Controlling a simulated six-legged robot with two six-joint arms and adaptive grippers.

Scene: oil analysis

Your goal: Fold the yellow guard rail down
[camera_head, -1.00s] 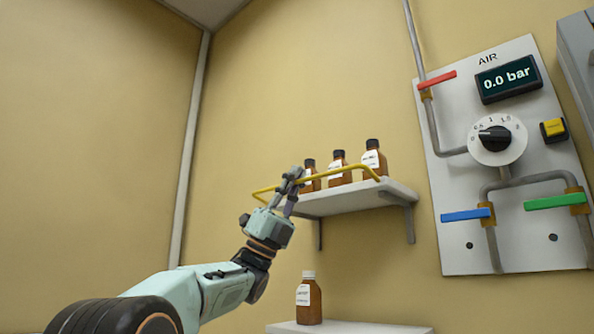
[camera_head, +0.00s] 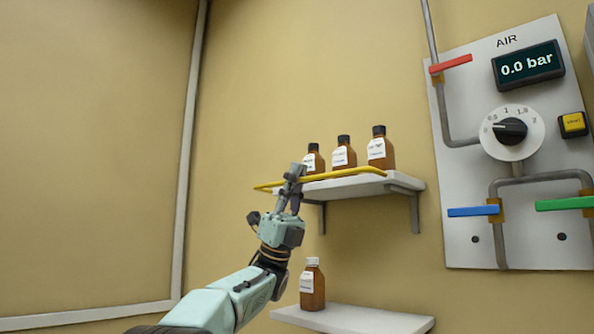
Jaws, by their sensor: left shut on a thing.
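The yellow guard rail (camera_head: 345,173) runs along the front of the upper white shelf (camera_head: 372,189). It now lies low, about level with the shelf's top edge, in front of the bottles' bases. My left gripper (camera_head: 295,176) is shut on the rail near its left end, its arm reaching up from below. The fingers hide a short piece of the rail. My right gripper is not in view.
Three brown bottles with black caps (camera_head: 343,153) stand on the upper shelf behind the rail. A white-capped bottle (camera_head: 312,287) stands on a lower shelf (camera_head: 360,321). The AIR panel (camera_head: 460,160), with coloured levers and a dial, is on the wall at right. The wall at left is bare.

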